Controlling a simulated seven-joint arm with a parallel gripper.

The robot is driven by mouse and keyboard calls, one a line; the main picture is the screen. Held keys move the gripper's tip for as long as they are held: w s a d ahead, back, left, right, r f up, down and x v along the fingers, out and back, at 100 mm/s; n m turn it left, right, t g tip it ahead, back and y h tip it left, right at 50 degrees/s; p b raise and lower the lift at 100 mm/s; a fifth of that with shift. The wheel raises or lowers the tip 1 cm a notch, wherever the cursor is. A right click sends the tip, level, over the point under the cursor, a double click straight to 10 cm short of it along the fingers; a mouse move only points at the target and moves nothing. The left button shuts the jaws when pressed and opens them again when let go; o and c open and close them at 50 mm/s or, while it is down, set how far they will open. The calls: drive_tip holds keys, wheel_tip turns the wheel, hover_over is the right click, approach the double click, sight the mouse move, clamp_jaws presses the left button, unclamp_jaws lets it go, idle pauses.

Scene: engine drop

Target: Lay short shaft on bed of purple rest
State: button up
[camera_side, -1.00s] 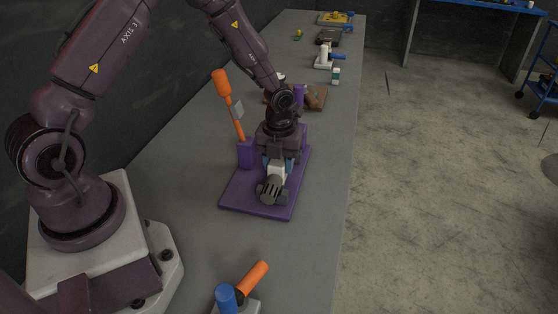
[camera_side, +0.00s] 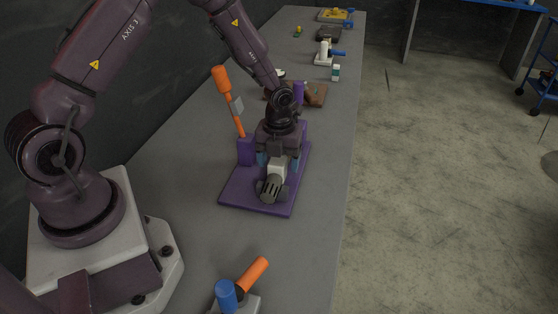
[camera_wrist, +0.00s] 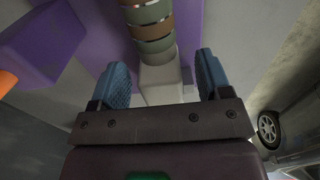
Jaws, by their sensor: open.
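The purple rest (camera_side: 233,193) is a flat plate on the grey bench in the side view; its purple plate also shows in the wrist view (camera_wrist: 100,25). A banded green and brown cylinder, seemingly the short shaft (camera_wrist: 150,25), lies over it. In the side view it shows as a dark ribbed piece (camera_side: 272,188) with a pale block behind it. My gripper (camera_side: 278,162) is low over the rest. In the wrist view its blue fingers (camera_wrist: 163,78) are apart, on either side of the pale part, with gaps. The contact under the shaft is hidden.
An orange-handled tool (camera_side: 222,80) leans upright from a purple block (camera_side: 246,152) at the plate's left. A brown board (camera_side: 316,97) lies behind my gripper. Orange and blue cylinders (camera_side: 253,276) are at the front.

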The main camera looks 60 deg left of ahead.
wheel_tip(320, 180, up, 13)
drive_tip(key=shift+f, duration=0.2)
idle(0.4)
drive_tip(key=s+d+r+n+t, duration=0.2)
drive_tip(key=s+r+n, duration=0.6)
drive_tip(key=n, duration=0.5)
drive_tip(key=s+d+r+n+t, duration=0.3)
drive_tip(key=s+r+n, duration=0.6)
drive_tip(key=n, duration=0.5)
drive_tip(key=shift+s+d+r+t, duration=0.3)
drive_tip(key=shift+s+d, duration=0.5)
drive_tip(key=shift+s, duration=0.45)
